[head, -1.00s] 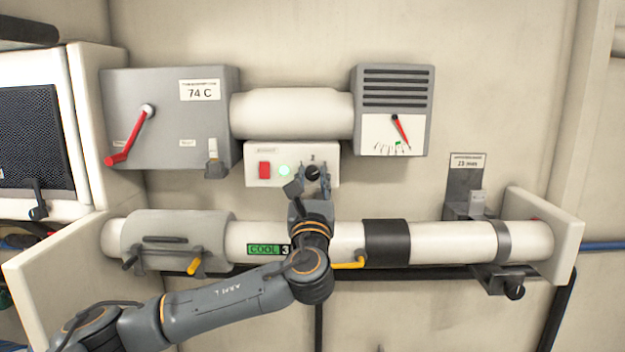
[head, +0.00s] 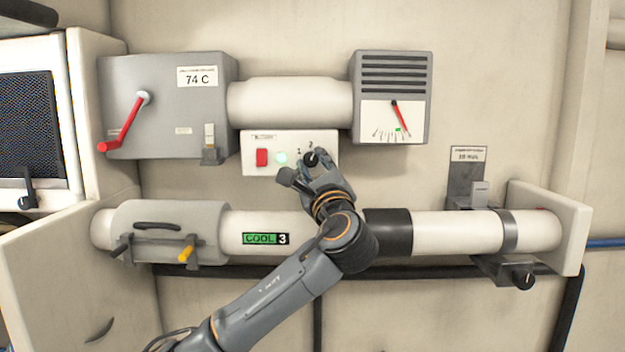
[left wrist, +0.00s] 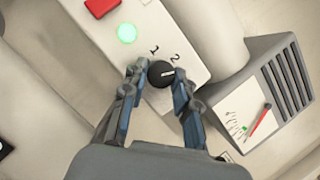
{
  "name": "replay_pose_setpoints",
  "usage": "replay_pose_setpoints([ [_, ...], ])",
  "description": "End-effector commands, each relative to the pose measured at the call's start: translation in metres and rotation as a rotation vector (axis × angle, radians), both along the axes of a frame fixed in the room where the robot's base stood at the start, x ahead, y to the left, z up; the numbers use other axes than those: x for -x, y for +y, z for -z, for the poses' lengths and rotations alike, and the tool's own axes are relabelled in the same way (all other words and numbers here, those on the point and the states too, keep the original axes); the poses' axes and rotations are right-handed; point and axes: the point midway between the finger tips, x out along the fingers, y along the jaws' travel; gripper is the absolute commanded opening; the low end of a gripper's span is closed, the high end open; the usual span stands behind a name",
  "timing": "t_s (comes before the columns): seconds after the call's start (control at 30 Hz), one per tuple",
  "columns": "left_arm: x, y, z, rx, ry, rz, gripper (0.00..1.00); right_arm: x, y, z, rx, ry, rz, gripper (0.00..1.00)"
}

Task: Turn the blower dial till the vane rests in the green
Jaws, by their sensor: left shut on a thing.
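The black blower dial (head: 311,158) sits on the white control box (head: 250,157), right of a lit green lamp (head: 281,158). In the left wrist view the dial (left wrist: 157,78) shows a white mark on its right side, near the "2". My left gripper (head: 317,168) is shut on the dial, one finger on each side, as the left wrist view (left wrist: 159,73) shows. The red vane (head: 400,117) hangs in the gauge at upper right, its tip just right of the green mark (head: 398,130). The left wrist view also shows the vane (left wrist: 259,121) beside the green. My right gripper is out of view.
A red switch (head: 262,157) is left of the lamp. A grey box with a red lever (head: 124,121) and a 74 C label is at left. A white pipe (head: 335,220) with a COOL 3 label (head: 265,239) runs below, behind my left arm.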

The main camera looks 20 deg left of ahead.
Motion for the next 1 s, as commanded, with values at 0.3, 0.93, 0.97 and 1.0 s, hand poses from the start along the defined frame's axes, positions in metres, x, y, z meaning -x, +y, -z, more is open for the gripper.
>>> replay_pose_setpoints([
  [0.3,-0.001,-0.002,0.000,0.243,-0.069,0.002,0.00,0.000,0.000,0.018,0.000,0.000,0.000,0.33],
  [0.93,-0.001,-0.002,-0.003,0.409,-0.118,0.000,0.00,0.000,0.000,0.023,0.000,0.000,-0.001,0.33],
  [0.97,-0.001,-0.002,-0.003,0.409,-0.118,0.000,0.00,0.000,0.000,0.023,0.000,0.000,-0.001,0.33],
  [1.0,-0.001,-0.002,-0.003,0.409,-0.118,0.000,0.00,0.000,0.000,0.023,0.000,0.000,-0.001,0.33],
])
